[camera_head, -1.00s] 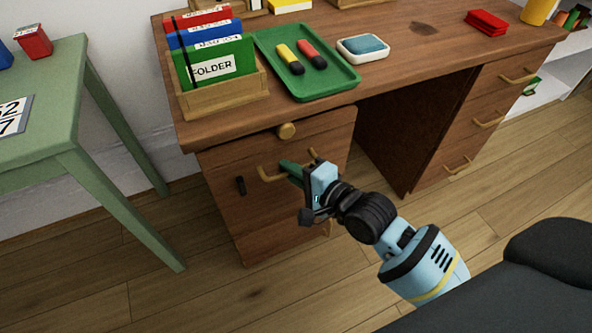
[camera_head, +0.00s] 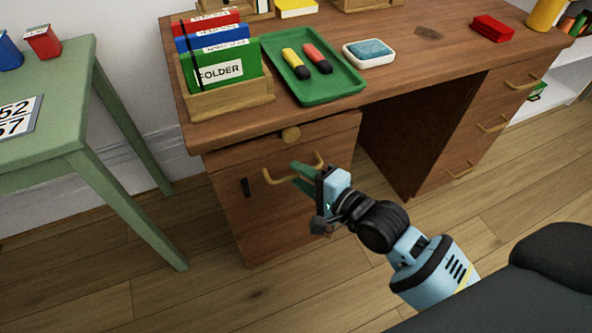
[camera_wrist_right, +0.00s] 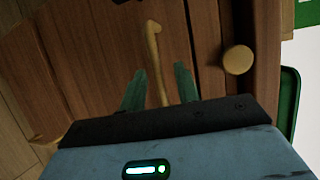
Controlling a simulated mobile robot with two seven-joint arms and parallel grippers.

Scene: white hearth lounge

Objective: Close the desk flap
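The desk flap (camera_head: 258,215) is the brown wooden front on the left side of the desk, below a front strip with a round brass knob (camera_head: 290,134). It carries a brass bar handle (camera_head: 279,177). I cannot tell whether it is fully shut. My right gripper (camera_head: 303,177) is open at the handle, one green finger above the bar and one below. In the right wrist view, the handle (camera_wrist_right: 154,45) runs between the two spread fingers (camera_wrist_right: 160,85); contact is unclear. My left gripper is out of view.
On the desk top (camera_head: 420,65) are a folder rack (camera_head: 232,102), a green tray (camera_head: 345,84) with two markers, and a white dish (camera_head: 369,62). A green table (camera_head: 70,125) stands at the left. The wood floor before the desk is clear.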

